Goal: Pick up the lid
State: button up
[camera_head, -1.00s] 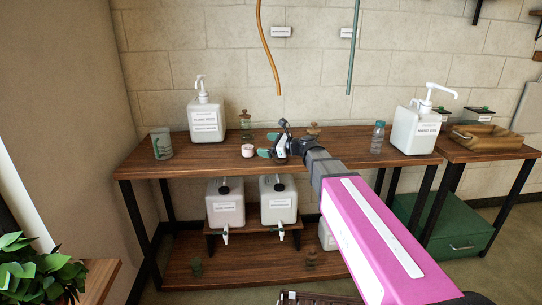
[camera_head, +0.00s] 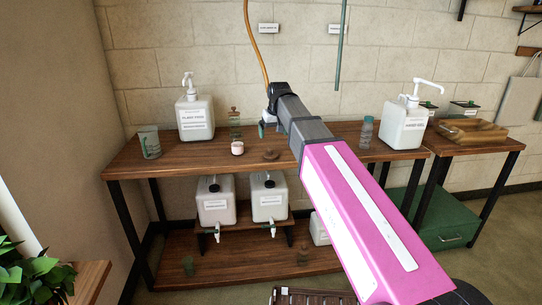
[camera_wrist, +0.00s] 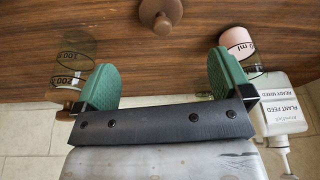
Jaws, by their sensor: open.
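The lid (camera_head: 270,155) is a brown wooden disc with a round knob. It lies on the wooden table in the head view, in front of my gripper. In the wrist view the lid (camera_wrist: 160,14) is at the top middle, partly cut off by the frame edge. My gripper (camera_head: 267,130) is above the table, behind the lid, and partly hidden by my own arm. In the wrist view its green fingers (camera_wrist: 161,70) are wide apart with nothing between them. The lid lies beyond the fingertips, about midway between them.
A graduated glass (camera_wrist: 78,55) stands opposite the cup in the wrist view. White pump bottles (camera_head: 195,117) (camera_head: 405,127) stand left and right. Hoses hang behind.

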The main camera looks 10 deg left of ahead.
aim_at(271, 148)
jog(key=shift+x, duration=5.35)
jog(key=shift+s, duration=0.2)
jog(key=c, duration=1)
